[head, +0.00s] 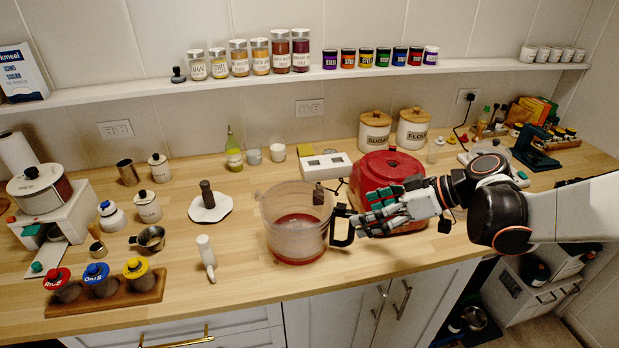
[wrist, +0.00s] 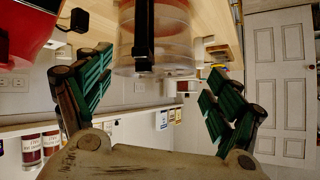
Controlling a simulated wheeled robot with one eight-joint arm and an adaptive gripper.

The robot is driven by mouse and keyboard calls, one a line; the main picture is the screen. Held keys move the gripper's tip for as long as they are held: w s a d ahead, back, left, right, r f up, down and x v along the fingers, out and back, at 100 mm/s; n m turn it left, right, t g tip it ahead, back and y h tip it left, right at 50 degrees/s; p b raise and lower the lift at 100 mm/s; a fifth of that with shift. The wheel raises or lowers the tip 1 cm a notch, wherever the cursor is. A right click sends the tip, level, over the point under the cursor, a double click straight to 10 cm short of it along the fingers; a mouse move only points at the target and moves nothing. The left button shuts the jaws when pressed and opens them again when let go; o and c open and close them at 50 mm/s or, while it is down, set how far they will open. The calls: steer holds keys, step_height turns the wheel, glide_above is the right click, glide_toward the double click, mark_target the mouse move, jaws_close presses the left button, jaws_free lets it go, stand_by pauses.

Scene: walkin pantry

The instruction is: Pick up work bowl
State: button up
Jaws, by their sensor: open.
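The work bowl (head: 297,215) is a clear, round container with a reddish base and a dark handle (head: 343,226) on its right side. It stands upright on the wooden counter, left of the red appliance. My gripper (head: 362,222) comes in from the right, with its fingertips close to the handle. In the wrist view the bowl (wrist: 180,55) and its black handle (wrist: 143,35) lie beyond and between the spread green-padded fingers of my gripper (wrist: 155,80). The gripper is open; I cannot tell whether a fingertip touches the handle.
The red appliance (head: 375,172) stands just behind my gripper. A white scale (head: 326,166) is behind the bowl. A white-handled tool (head: 206,258) and a dark-handled item on a white plate (head: 209,203) lie to the left. The counter in front of the bowl is narrow.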

steer(key=shift+w+a+n+y, duration=0.1)
steer(key=shift+w+n+y, duration=0.4)
steer(key=shift+w+n, duration=0.2)
steer(key=shift+w+f+n+y+p, duration=0.15)
steer(key=shift+w+n+y+p, duration=0.25)
steer(key=shift+w+n+y, duration=0.3)
steer(key=shift+a+f+n, duration=0.15)
steer(key=shift+f+n, duration=0.1)
steer(key=shift+n, duration=0.25)
steer(key=b, duration=0.3)
glide_toward(333, 233)
steer(key=shift+w+a+f, duration=0.9)
steer(key=shift+a+f, duration=0.2)
steer(key=shift+f, duration=0.15)
steer(key=shift+w+a+f, duration=0.1)
steer(key=shift+a, duration=0.4)
steer(key=b+x, duration=0.2)
steer(key=x, duration=0.4)
steer(key=shift+a, duration=0.1)
